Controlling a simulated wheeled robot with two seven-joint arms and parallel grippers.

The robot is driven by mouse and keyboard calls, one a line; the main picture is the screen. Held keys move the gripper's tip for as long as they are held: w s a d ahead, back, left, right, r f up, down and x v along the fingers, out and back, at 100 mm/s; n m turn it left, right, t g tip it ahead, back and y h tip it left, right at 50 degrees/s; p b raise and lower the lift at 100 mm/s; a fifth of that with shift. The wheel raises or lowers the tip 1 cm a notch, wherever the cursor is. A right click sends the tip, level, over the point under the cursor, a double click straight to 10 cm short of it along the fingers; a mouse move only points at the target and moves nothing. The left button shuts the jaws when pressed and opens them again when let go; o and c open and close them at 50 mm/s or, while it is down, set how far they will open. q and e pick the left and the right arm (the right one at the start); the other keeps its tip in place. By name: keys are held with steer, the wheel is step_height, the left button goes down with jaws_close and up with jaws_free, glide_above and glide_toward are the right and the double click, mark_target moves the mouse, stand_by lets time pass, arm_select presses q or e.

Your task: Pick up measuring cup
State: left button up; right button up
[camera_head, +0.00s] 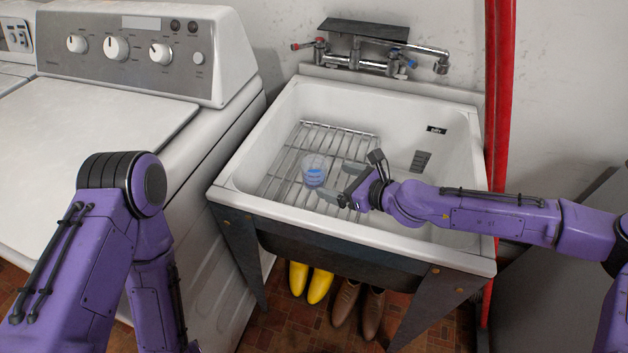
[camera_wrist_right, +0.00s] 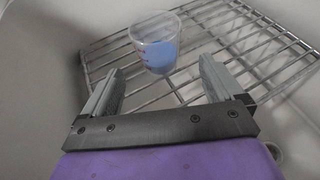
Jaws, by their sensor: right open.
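The measuring cup (camera_head: 314,171) is a small clear cup with blue on it. It stands on a wire rack (camera_head: 280,187) inside the white utility tub (camera_head: 238,172). My right gripper (camera_head: 334,180) is inside the tub, just right of the cup, its fingers pointing toward it. In the right wrist view the cup (camera_wrist_right: 156,42) is beyond the two open fingertips (camera_wrist_right: 162,75), roughly centred between them and not held. My left arm comes in at the lower left of the head view; its gripper is out of view.
A white washing machine (camera_head: 100,120) stands left of the tub. A faucet (camera_head: 370,55) is on the wall behind it. Red pipes (camera_head: 497,100) run up at the right. Yellow boots (camera_head: 310,282) and brown shoes (camera_head: 358,308) are on the floor below. The tub's right side is clear.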

mark_target(312, 174)
steer(key=p+x, duration=0.1)
steer(key=x, duration=0.8)
steer(key=shift+w+a+f, duration=0.15)
steer(key=shift+a+f, duration=0.1)
steer(key=shift+r, duration=0.1)
steer(key=c, duration=1.1)
